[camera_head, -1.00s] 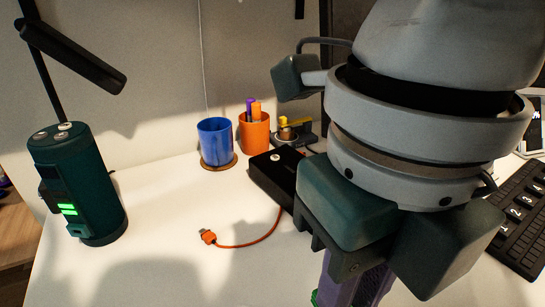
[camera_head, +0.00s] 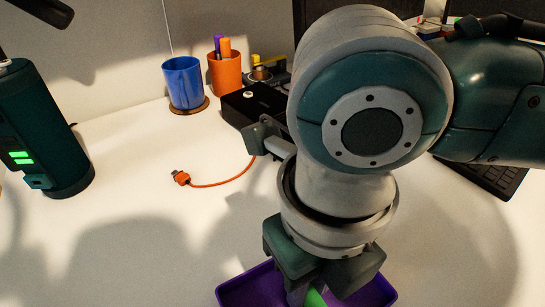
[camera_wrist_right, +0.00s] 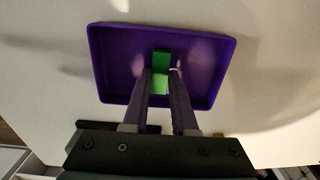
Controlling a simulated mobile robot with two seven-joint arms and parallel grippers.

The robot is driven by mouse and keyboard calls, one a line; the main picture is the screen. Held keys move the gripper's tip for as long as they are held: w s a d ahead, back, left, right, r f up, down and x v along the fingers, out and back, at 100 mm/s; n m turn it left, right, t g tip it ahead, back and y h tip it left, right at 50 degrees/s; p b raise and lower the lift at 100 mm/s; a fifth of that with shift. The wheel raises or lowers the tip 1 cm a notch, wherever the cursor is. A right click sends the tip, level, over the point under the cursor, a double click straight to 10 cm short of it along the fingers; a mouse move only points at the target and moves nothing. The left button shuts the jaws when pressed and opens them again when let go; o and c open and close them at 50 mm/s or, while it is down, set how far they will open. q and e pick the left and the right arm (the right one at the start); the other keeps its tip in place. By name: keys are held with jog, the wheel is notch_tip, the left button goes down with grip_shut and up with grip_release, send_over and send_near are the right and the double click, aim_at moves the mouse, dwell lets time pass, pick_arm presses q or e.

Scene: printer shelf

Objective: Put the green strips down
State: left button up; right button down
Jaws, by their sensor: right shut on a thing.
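The green strips (camera_wrist_right: 160,82) show in the right wrist view between the fingers of my right gripper (camera_wrist_right: 161,76), which is shut on them. A darker green part lies toward the far end and a brighter part nearer. Behind them is a purple tray (camera_wrist_right: 115,65); I cannot tell whether the strips touch its floor. In the head view the tray (camera_head: 238,292) is at the bottom edge, partly hidden by my right gripper, and a bit of green strip (camera_head: 315,298) shows under the gripper. My left gripper is not in view.
A dark green cylinder with lit green bars (camera_head: 40,130) stands at the left. A blue cup (camera_head: 184,82), an orange pen cup (camera_head: 226,72) and a black box (camera_head: 245,107) stand at the back. An orange cable (camera_head: 222,183) lies mid-table. The white table left of the tray is clear.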

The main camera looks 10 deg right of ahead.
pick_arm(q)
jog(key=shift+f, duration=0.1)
pick_arm(e)
jog(key=shift+f, duration=0.35)
jog(key=c, duration=0.7)
grip_release()
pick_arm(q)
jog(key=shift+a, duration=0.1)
